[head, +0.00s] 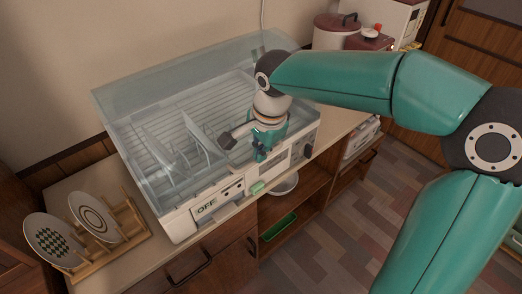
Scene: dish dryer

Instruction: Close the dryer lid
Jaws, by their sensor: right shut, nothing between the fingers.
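The dish dryer stands on the counter against the wall, with a white front panel (232,190) that reads "OFF" at its left. Its see-through bluish lid (180,72) shows as a raised panel along the back, and I can see straight onto the wire rack (195,120) inside. My right gripper (261,155) points down over the front right part of the dryer, close to the front panel. It is shut and holds nothing. I cannot tell whether it touches the dryer. The gripper and wrist hide part of the rack and front edge. My left gripper is out of view.
A wooden plate stand (112,240) with two plates is left of the dryer. A dark red and white canister (335,30) and other kitchenware stand at the back right. A white bowl (285,184) and a green tray (279,227) are on shelves below the counter.

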